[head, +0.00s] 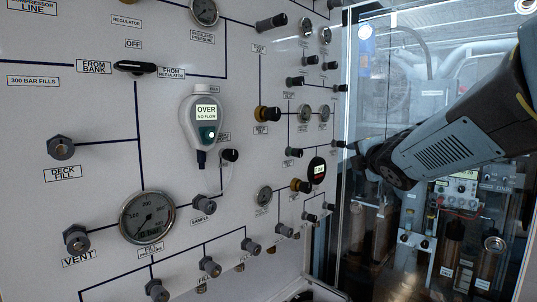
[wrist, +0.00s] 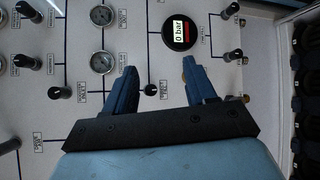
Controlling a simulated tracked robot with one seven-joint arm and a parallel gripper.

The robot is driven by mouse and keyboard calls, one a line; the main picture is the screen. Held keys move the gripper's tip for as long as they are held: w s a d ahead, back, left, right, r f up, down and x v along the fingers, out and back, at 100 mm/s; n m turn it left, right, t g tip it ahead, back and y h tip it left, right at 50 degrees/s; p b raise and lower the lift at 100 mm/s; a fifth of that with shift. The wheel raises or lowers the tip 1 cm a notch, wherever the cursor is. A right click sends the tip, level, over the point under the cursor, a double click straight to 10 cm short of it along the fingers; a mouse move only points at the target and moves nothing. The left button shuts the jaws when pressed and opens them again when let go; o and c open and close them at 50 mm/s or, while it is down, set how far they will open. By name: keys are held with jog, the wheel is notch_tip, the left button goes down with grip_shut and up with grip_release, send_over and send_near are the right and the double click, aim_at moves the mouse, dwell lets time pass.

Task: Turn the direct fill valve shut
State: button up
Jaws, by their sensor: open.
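The panel labels near my gripper are too small to read, so I cannot tell for sure which knob is the direct fill valve. In the wrist view my gripper (wrist: 160,84) is open, its two blue fingers pointing at the panel. A small round black knob (wrist: 151,89) shows between the fingers, apart from both as seen, with a small label beside it. How far it stands from the fingertips I cannot tell. The left finger partly covers the panel near a label (wrist: 82,92). In the head view my gripper (head: 360,152) is small and dark, right of the panel's knobs.
A round digital gauge (wrist: 180,32) reading 0 bar sits above the fingers in the wrist view. Two dial gauges and several black knobs (wrist: 61,93) are to the left. In the head view a glass-fronted cabinet (head: 430,100) stands behind my arm, right of the panel.

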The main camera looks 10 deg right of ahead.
aim_at(301, 153)
jog(key=w+a+n+y, duration=0.3)
jog(key=w+n, duration=0.1)
jog(key=n, duration=0.2)
jog(key=w+a+n+y, duration=0.4)
jog(key=w+n, duration=0.1)
jog(key=n, duration=0.2)
jog(key=w+a+n+g+y, duration=0.1)
jog(key=w+a+n+y, duration=0.2)
jog(key=n, duration=0.4)
jog(key=shift+w+a+f+y, duration=0.15)
jog(key=shift+w+f+y, duration=0.1)
jog(key=shift+w, duration=0.15)
jog(key=shift+w+a+f+y, duration=0.15)
jog(key=shift+w+y, duration=0.1)
jog(key=shift+w, duration=0.15)
jog(key=shift+c, duration=0.3)
jog(key=c, duration=0.9)
jog(key=shift+d, duration=0.25)
grip_shut()
jog(key=shift+a, duration=0.15)
